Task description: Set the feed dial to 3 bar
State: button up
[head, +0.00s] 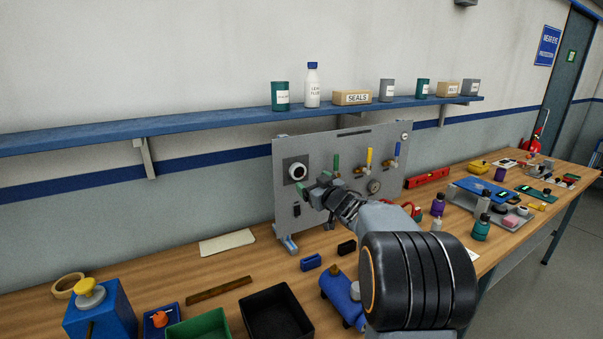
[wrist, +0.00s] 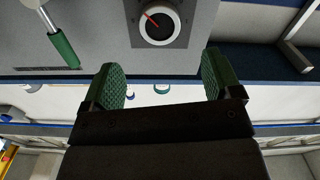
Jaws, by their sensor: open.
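A round dial (head: 298,172) with a white ring sits on a dark square plate at the left of the upright grey panel (head: 290,218). In the wrist view the dial (wrist: 158,22) shows at the top centre, with a dark face and a red pointer slanting up and left. Its scale numbers are too small to read. My gripper (head: 313,184) is open and empty, close to the panel just below and right of the dial. In the wrist view the green-padded fingers of my gripper (wrist: 161,72) stand wide apart, with the dial beyond them and not between them.
A green valve lever (wrist: 65,48) is near the fingers. The panel also bears a yellow lever (head: 369,158), a blue lever (head: 396,150) and a grey round fitting (head: 375,186). A blue shelf (head: 215,120) runs above. Bins and tools crowd the bench.

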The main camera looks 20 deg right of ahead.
aim_at(299, 173)
jog(key=w, duration=0.2)
jog(key=w+p, duration=0.1)
jog(key=w, duration=0.2)
jog(key=w+a, duration=0.1)
jog(key=w, duration=0.2)
jog(key=shift+w+p, duration=0.15)
jog(key=shift+p, duration=0.25)
jog(key=shift+c, duration=0.4)
